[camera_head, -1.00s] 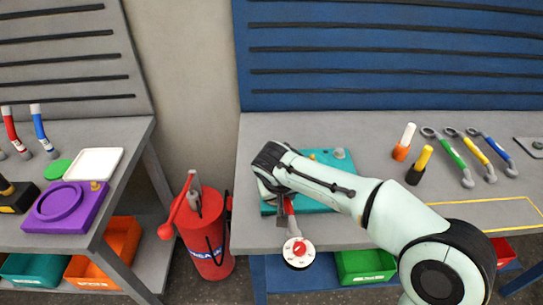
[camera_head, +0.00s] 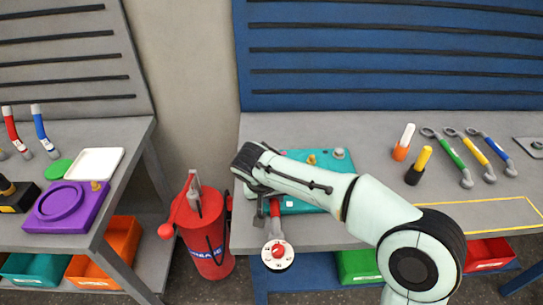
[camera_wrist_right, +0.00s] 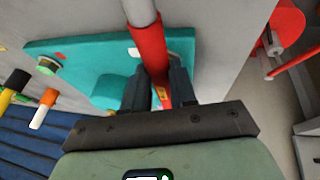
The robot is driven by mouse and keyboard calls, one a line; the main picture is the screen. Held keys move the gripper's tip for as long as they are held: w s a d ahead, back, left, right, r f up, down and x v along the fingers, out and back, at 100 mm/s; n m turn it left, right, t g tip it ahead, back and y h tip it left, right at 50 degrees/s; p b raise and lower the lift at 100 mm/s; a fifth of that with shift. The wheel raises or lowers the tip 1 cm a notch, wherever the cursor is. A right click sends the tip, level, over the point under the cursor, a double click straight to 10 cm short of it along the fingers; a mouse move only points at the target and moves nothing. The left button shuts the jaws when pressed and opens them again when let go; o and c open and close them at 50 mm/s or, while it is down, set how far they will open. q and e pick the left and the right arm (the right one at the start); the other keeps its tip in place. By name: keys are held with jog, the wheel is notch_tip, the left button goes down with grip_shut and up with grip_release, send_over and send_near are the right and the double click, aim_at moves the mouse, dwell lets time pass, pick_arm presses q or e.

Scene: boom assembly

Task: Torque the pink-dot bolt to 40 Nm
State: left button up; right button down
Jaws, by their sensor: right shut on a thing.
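My right gripper (camera_head: 262,188) is shut on a red torque wrench (camera_head: 275,222). The wrench's red shaft passes between the fingers in the right wrist view (camera_wrist_right: 150,50). Its round white dial (camera_head: 278,255) with a red centre sticks out past the bench's front edge. The teal plate (camera_head: 300,206) lies on the bench, partly hidden by my right arm. A small pink mark (camera_head: 283,153) shows at its far left. A brass-coloured bolt (camera_head: 311,159) and a grey fitting (camera_head: 339,153) show along its far edge. The wrench's working end is hidden in the head view. My left gripper is not in view.
A red grease drum (camera_head: 208,245) stands in the gap left of the bench. The left bench holds a purple part (camera_head: 65,208).

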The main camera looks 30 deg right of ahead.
jog(key=shift+w+a+r+m+g+p, duration=0.1)
jog(key=shift+w+a+m+g+p, duration=0.2)
jog(key=shift+w+a+m+p, duration=0.6)
jog(key=shift+a, duration=0.25)
jog(key=shift+a, duration=0.1)
jog(key=shift+w+a+m+g+p, duration=0.3)
jog(key=shift+w+a+m+p, duration=0.5)
jog(key=shift+w+a+p, duration=0.2)
jog(key=shift+r, duration=0.1)
jog(key=shift+w+a, duration=0.15)
jog(key=shift+w, duration=0.05)
jog(key=shift+w+a+m+h+p, duration=0.35)
jog(key=shift+w+m+p, duration=0.1)
jog(key=shift+p, duration=0.35)
jog(key=shift+w, duration=0.1)
